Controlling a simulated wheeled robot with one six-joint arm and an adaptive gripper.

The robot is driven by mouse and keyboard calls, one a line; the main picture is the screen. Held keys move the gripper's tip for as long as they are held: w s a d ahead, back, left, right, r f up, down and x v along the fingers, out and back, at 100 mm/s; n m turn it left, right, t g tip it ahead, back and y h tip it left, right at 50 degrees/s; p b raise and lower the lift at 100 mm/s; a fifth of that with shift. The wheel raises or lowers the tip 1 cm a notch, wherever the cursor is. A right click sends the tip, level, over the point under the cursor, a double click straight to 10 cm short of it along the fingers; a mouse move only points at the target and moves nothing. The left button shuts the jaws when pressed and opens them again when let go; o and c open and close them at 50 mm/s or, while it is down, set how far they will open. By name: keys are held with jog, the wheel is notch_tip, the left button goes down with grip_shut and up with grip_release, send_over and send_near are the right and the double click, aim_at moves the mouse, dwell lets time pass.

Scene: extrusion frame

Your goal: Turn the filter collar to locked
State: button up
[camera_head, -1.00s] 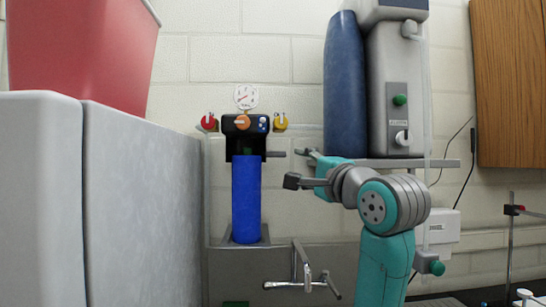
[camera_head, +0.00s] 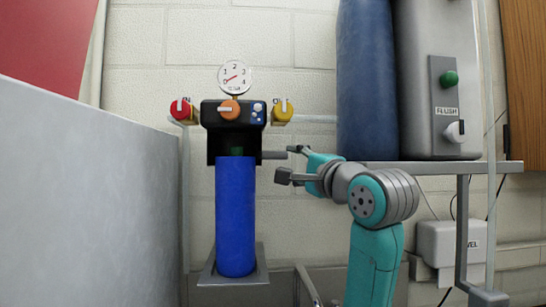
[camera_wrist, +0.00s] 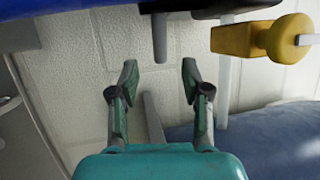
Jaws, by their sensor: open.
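The filter unit has a black head (camera_head: 232,115) above a long blue cylinder (camera_head: 236,215). A grey lever (camera_head: 274,155) sticks out to the right at the bottom of the head, where the collar seems to be. The lever also shows in the wrist view (camera_wrist: 160,38). My gripper (camera_head: 291,163) is open and empty at the right of the lever's end. In the wrist view my gripper (camera_wrist: 157,76) has its fingers spread, with the lever ahead, roughly in line with the gap. I cannot tell any lock marking on the collar.
A dial gauge (camera_head: 235,77), an orange knob (camera_head: 229,109), a red valve (camera_head: 182,110) and a yellow valve (camera_head: 282,110) crown the unit. A grey cabinet (camera_head: 85,200) stands left. A shelf (camera_head: 430,168) carries a blue tank (camera_head: 365,80) and a grey machine (camera_head: 438,30) at right.

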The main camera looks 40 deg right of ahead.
aim_at(276, 156)
jog(key=x, duration=1)
grip_shut()
